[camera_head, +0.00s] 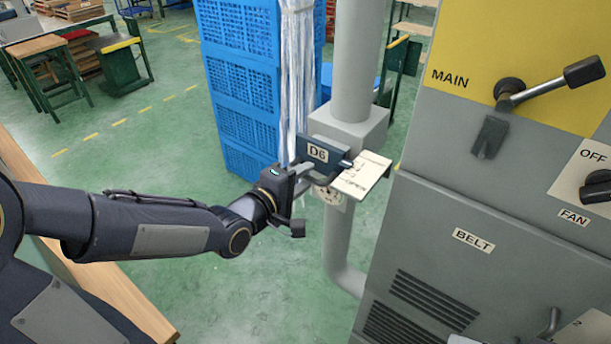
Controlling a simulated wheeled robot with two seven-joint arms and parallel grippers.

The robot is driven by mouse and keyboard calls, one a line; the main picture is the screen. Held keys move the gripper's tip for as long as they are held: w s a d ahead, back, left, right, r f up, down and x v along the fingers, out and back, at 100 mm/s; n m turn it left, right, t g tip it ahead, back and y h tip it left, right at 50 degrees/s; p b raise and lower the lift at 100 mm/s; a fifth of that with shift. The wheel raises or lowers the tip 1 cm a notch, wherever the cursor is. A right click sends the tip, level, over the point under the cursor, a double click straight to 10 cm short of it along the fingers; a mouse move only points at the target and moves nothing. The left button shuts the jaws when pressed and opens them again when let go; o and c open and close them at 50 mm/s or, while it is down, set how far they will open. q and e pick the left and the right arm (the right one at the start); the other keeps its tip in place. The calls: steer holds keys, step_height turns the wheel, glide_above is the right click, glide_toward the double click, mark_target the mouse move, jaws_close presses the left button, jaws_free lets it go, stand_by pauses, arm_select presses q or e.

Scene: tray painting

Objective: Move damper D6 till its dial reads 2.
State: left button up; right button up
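Damper D6 is a dark block with a white "D6" label (318,153), mounted on a grey box (350,125) in a vertical grey pipe. A pale plate (365,178) with lettering sticks out to its right. A round dial (331,196) shows just below, partly covered by my gripper and the damper parts; its reading is too small to tell. My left gripper (308,190) is right at the damper's lower left side, in front of the dial. Its fingers overlap the damper parts, so I cannot tell whether they are open or shut on something.
A grey cabinet with a BELT label (473,240), a MAIN lever (550,82) and a FAN knob (597,187) stands close on the right. Blue crates (240,85) are stacked behind the pipe. A wooden table edge (120,290) lies at lower left. Green floor is clear between.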

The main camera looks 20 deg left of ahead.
arm_select(q)
steer(key=v, duration=0.6)
steer(key=shift+s+p, duration=0.2)
steer(key=shift+p, duration=0.25)
steer(key=shift+a, duration=0.1)
steer(key=s+a+f+m+g+y, duration=0.3)
steer(key=s+a+m+g+y, duration=0.1)
steer(key=s+a+m, duration=0.15)
steer(key=s+d+f+m+g+h, duration=0.1)
steer(key=s+m+g, duration=0.4)
steer(key=s, duration=0.7)
steer(key=shift+s+d+f+m+h, duration=0.4)
steer(key=shift+d+m+h, duration=0.3)
steer(key=shift+d+m, duration=0.25)
